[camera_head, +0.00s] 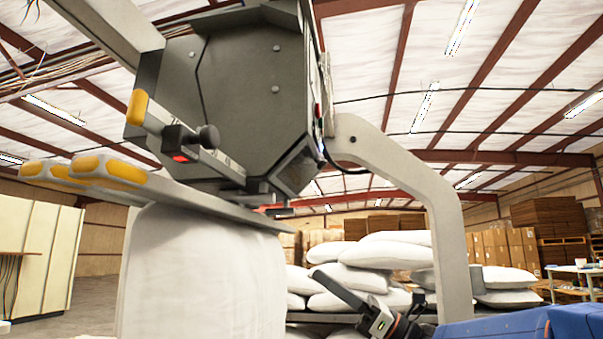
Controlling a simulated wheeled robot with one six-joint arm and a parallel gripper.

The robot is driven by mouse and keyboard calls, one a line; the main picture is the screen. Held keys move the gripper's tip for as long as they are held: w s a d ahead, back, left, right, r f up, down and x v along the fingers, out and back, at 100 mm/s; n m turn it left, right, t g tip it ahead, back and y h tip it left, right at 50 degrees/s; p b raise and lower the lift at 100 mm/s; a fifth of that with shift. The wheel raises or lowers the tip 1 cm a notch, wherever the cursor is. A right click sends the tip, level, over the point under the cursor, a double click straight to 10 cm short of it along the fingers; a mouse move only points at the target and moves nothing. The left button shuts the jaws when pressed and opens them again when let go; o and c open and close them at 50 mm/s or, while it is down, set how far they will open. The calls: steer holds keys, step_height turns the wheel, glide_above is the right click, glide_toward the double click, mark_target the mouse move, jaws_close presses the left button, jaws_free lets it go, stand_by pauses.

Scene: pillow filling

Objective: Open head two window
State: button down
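A dark grey, many-sided machine head (240,80) hangs at the upper centre. I cannot tell which part of it is the head two window, or whether one stands open. A graduated metal bar (222,160) with a black knob (208,137) and a yellow end juts from its lower left. A white pillow (200,275) hangs upright below the head, under a flat metal plate (215,203). A dark, angled device (382,322) at the bottom, beside the blue arm, seems to be my gripper. It is below and right of the head, apart from it. Its fingertips are unclear.
A curved grey support arm (420,185) stands right of the head, between it and the right side. Several white pillows (385,255) are piled behind. Stacked cartons (500,250) and a table (575,268) stand at the right. Cream cabinets (40,250) stand at the left.

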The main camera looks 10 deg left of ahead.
step_height(320, 180, down, 14)
steer(key=a, duration=0.1)
steer(key=shift+a, duration=0.35)
stand_by(1.8)
steer(key=shift+f, duration=0.1)
steer(key=c, duration=1.4)
jaws_free()
steer(key=shift+o, duration=0.2)
steer(key=shift+d, duration=0.1)
steer(key=v, duration=0.9)
steer(key=shift+d+f, duration=0.25)
steer(key=shift+f, duration=0.1)
